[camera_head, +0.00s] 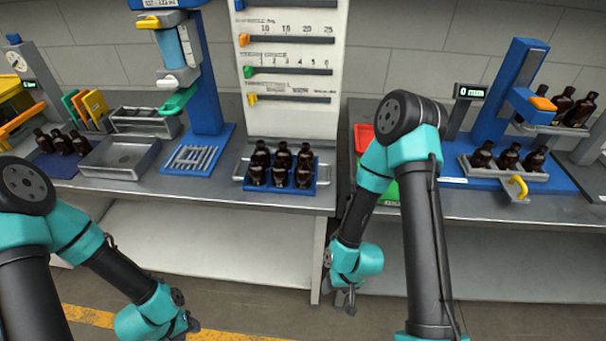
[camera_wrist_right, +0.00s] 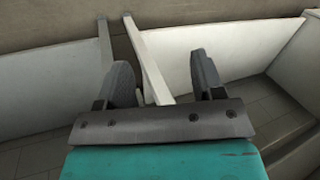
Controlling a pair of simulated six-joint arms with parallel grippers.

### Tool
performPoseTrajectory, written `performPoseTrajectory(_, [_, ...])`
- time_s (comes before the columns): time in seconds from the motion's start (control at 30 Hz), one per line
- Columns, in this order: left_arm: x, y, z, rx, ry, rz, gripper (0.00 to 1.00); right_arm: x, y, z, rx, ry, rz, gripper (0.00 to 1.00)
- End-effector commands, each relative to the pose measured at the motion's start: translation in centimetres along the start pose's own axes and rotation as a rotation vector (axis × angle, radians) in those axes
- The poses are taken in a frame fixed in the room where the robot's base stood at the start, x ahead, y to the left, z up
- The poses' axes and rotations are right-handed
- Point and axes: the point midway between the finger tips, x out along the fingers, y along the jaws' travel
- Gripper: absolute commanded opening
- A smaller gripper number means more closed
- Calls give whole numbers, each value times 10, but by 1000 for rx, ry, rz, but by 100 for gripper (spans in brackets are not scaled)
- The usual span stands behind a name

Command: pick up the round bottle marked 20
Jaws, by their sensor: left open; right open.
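Amber bottles with dark caps stand in several groups in the head view. One group (camera_head: 282,165) is in a blue tray (camera_head: 322,176) at the middle of the bench. Another group (camera_head: 508,156) is on the right machine's tray, with more bottles (camera_head: 572,106) behind it. A further group (camera_head: 62,142) stands at the far left. I cannot read any marking 20 or tell which bottle is round. My right gripper (camera_head: 346,300) hangs below the bench front, open and empty; its two fingers also show in the right wrist view (camera_wrist_right: 165,85). My left gripper (camera_head: 185,330) is low at the bottom left, partly cut off.
A grey metal tray (camera_head: 122,157) and a blue press (camera_head: 203,75) stand on the left bench. A panel with colored sliders (camera_head: 290,70) rises behind the middle bottles. A gap separates the two benches. Red and green bins (camera_head: 363,135) are partly behind my right arm.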

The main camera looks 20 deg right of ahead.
Motion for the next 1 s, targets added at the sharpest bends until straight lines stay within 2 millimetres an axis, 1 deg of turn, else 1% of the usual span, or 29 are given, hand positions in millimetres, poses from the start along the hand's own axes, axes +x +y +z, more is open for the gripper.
performPoseTrajectory(0.03, [0,0,0,0,0,0,43,0,0,0,0,0,0,66])
performPoseTrajectory(0.1, [0,0,0,0,0,0,43,0,0,0,0,0,0,71])
performPoseTrajectory(0.33, [0,0,0,0,0,0,43,-1,1,0,6,0,1,71])
performPoseTrajectory(0.47, [0,0,0,0,0,0,43,-8,6,-1,71,-1,17,71])
performPoseTrajectory(0.57, [0,0,0,0,0,0,43,-20,14,-1,189,-7,39,71])
performPoseTrajectory(0.67, [0,0,0,0,0,0,43,-38,22,1,369,-18,57,71])
performPoseTrajectory(0.7, [0,0,0,0,0,0,43,-46,24,1,453,-22,59,71])
performPoseTrajectory(0.77, [0,0,0,0,0,0,43,-59,26,3,582,-30,54,71])
performPoseTrajectory(0.87, [0,0,0,0,0,0,43,-79,22,4,798,-44,24,71])
performPoseTrajectory(1.0, [0,0,0,0,0,0,43,-106,9,-1,1094,-64,-62,71])
